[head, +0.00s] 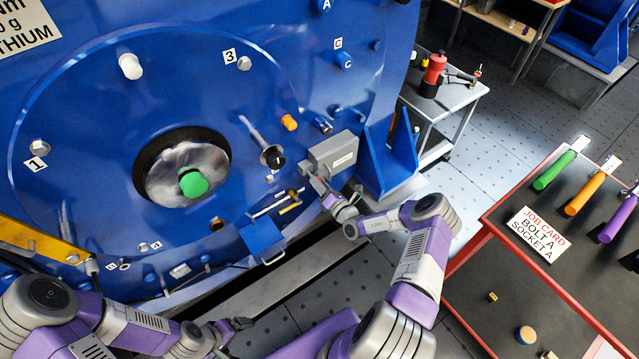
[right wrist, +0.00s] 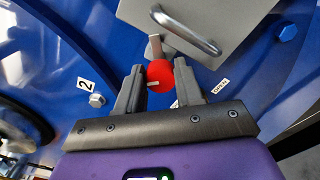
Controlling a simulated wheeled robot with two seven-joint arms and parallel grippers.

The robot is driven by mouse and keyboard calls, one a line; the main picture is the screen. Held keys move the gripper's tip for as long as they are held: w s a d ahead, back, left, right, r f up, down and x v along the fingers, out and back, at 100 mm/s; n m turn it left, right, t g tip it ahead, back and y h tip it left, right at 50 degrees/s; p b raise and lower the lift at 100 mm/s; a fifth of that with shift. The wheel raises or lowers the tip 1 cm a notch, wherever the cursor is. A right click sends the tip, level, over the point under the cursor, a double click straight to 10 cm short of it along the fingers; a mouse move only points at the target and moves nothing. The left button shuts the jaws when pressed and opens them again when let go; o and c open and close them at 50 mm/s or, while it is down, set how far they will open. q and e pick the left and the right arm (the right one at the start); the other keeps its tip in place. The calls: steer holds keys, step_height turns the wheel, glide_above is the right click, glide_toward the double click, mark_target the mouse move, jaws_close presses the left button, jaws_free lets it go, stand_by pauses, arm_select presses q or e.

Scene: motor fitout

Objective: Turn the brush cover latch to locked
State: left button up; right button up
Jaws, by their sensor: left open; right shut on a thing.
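The brush cover is a grey box (head: 333,157) on the blue motor face in the head view. It also shows in the right wrist view as a grey panel with a bar handle (right wrist: 185,30). Below it is the latch, a round red knob (right wrist: 184,82) with a grey tab (right wrist: 155,47) above it. My right gripper (right wrist: 160,84) is shut on the knob, one finger each side; in the head view it (head: 318,186) is at the cover's lower left and hides the latch. A small label (right wrist: 220,87) seems to read OPEN. My left gripper (head: 238,325) is open and empty, low in the head view.
A blue bracket (head: 388,160) stands right of the cover. A black-and-silver knob (head: 272,158) and an orange plug (head: 289,122) sit to its left. A red-edged bench (head: 560,290) with coloured-handled tools is at the right. A bolt marked 2 (right wrist: 97,100) is near the right gripper.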

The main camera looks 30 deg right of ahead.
steer(key=shift+f+m, duration=0.15)
steer(key=shift+m, duration=3.95)
steer(key=o, duration=1)
steer(key=s, duration=0.2)
steer(key=s+p, duration=0.1)
steer(key=s, duration=0.2)
steer(key=s+p, duration=0.1)
steer(key=s, duration=0.1)
steer(key=shift+s+d, duration=0.3)
steer(key=shift+d, duration=0.05)
